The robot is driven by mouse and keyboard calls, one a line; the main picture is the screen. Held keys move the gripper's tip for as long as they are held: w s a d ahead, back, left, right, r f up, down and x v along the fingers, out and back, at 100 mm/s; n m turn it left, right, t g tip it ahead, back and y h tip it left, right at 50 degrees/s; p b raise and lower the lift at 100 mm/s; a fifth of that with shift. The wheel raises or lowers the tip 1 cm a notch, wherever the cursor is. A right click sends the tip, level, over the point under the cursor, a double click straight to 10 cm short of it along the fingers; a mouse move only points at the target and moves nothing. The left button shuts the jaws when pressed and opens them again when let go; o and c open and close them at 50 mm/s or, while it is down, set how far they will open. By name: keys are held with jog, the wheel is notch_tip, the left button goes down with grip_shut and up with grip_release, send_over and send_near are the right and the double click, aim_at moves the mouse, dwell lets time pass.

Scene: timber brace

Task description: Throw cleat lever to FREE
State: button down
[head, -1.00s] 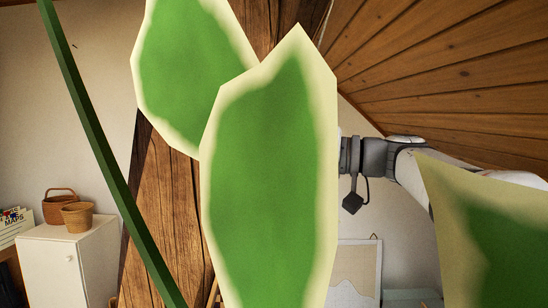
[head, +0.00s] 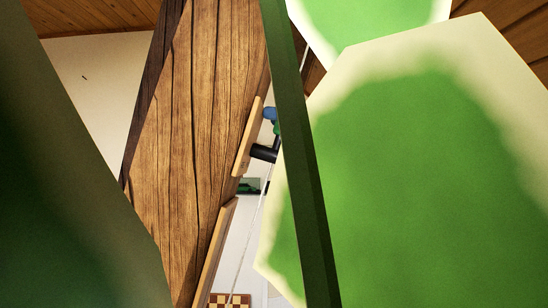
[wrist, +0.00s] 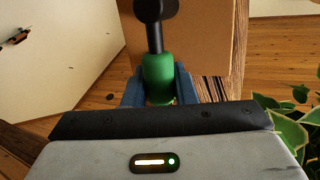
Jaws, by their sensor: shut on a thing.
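The cleat lever has a green grip (wrist: 158,75) and a black shaft (wrist: 155,38) that runs up to a dark pivot at the top of the wrist view. My gripper (wrist: 159,86) has its blue fingers closed on either side of the green grip. In the head view, the lever's black pivot (head: 264,153) stands out from a light wooden board, with a bit of green and a blue fingertip just above it. Leaves hide most of my gripper and arm there. I cannot read any FREE marking.
A thick timber brace (head: 205,120) carries the light board (head: 247,140). Large variegated leaves (head: 410,190) and dark green stems block much of the head view. A leafy plant (wrist: 290,125) is at the right of the wrist view. A checkered board (head: 230,300) shows low down.

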jog(key=s+n+b, duration=0.1)
jog(key=b, duration=0.2)
jog(key=s+f+n+t+y+b, duration=0.1)
jog(key=n+b, duration=0.1)
jog(key=b, duration=0.2)
jog(key=s+f+n+b, duration=0.1)
jog(key=b, duration=0.3)
jog(key=shift+n, duration=0.3)
jog(key=n+b, duration=0.1)
jog(key=s+n+y+b, duration=0.1)
jog(key=b, duration=0.1)
jog(key=shift+a+r+t+b, duration=0.1)
jog(key=shift+a+t+b, duration=0.05)
jog(key=shift+t+b, duration=0.2)
jog(key=shift+r, duration=0.1)
jog(key=c, duration=1.6)
grip_release()
jog(key=shift+o, duration=0.6)
jog(key=shift+s, duration=0.15)
jog(key=shift+r, duration=0.1)
jog(key=shift+b+v, duration=0.9)
jog(key=shift+v, duration=3.1)
